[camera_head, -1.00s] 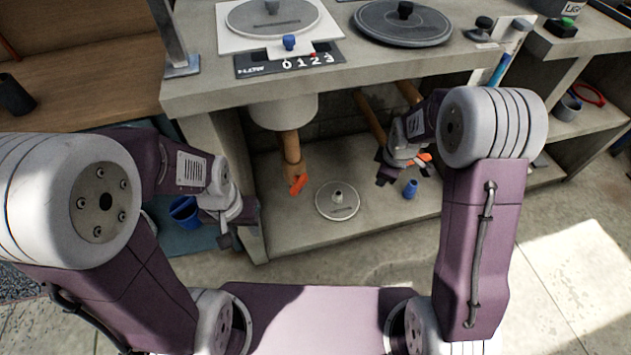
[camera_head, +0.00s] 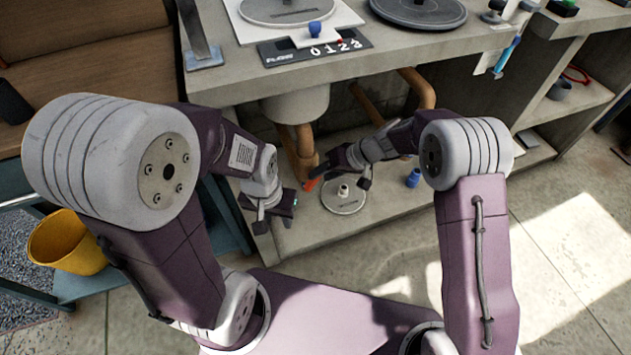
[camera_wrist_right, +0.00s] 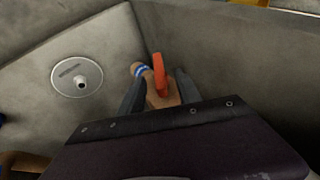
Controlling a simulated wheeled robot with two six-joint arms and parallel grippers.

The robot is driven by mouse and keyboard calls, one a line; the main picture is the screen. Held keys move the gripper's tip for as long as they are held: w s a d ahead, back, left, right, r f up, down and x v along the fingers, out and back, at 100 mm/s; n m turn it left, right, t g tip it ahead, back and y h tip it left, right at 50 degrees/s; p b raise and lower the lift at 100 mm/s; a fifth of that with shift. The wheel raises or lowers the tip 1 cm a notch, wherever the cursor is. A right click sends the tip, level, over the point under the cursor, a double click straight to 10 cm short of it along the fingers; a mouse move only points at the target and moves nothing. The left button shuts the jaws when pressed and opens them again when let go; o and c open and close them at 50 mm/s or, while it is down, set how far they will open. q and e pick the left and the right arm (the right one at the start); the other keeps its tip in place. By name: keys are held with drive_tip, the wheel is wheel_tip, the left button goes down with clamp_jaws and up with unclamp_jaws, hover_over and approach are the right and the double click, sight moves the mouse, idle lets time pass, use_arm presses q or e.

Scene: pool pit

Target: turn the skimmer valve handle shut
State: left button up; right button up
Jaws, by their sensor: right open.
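The orange valve handle (camera_head: 311,184) sits low on the copper-brown pipe (camera_head: 305,140) under the round grey housing. In the right wrist view the orange handle (camera_wrist_right: 159,75) stands up between the two dark fingers. My right gripper (camera_head: 338,177) is open, its fingers on either side of the handle; I cannot tell whether they touch it. It also shows in the right wrist view (camera_wrist_right: 160,92). A blue and white band (camera_wrist_right: 141,69) shows beside the handle. My left gripper (camera_head: 274,223) hangs in front of the shelf's left end; its jaw opening is unclear.
A round grey lid (camera_head: 344,196) lies on the lower shelf, with a blue cup (camera_head: 413,178) to its right. The counter (camera_head: 230,85) overhangs the pipes. A yellow bucket (camera_head: 67,243) stands at left.

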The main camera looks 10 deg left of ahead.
drive_tip(key=b+x, duration=0.1)
drive_tip(key=x, duration=0.3)
drive_tip(key=shift+f, duration=0.15)
clamp_jaws()
